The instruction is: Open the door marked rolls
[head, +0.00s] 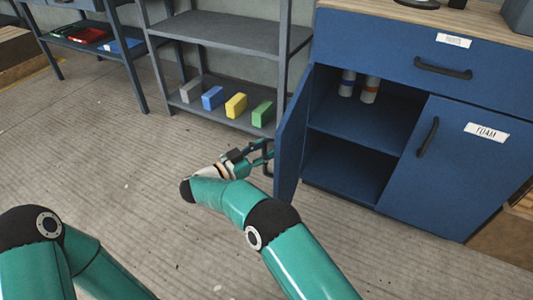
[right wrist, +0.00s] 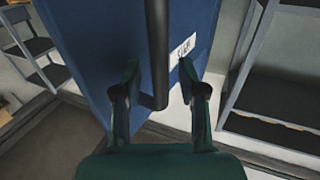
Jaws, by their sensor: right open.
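The blue cabinet's left door (head: 291,140) stands swung wide open, seen nearly edge-on in the head view. Its outer face (right wrist: 100,50) shows in the right wrist view with a white label (right wrist: 183,48), tilted and too small to read surely. The door's dark bar handle (right wrist: 158,50) runs between the fingers of my right gripper (right wrist: 160,78). This gripper is open, on the outer side of the door in the head view (head: 263,157). Contact between fingers and handle cannot be told. My left gripper is out of view.
The open compartment (head: 350,125) holds two cylinders (head: 359,87) on its upper shelf. The door marked FOAM (head: 465,165) and the drawer (head: 420,50) are shut. A grey rack (head: 225,35) with several coloured blocks stands left of the open door. The floor in front is clear.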

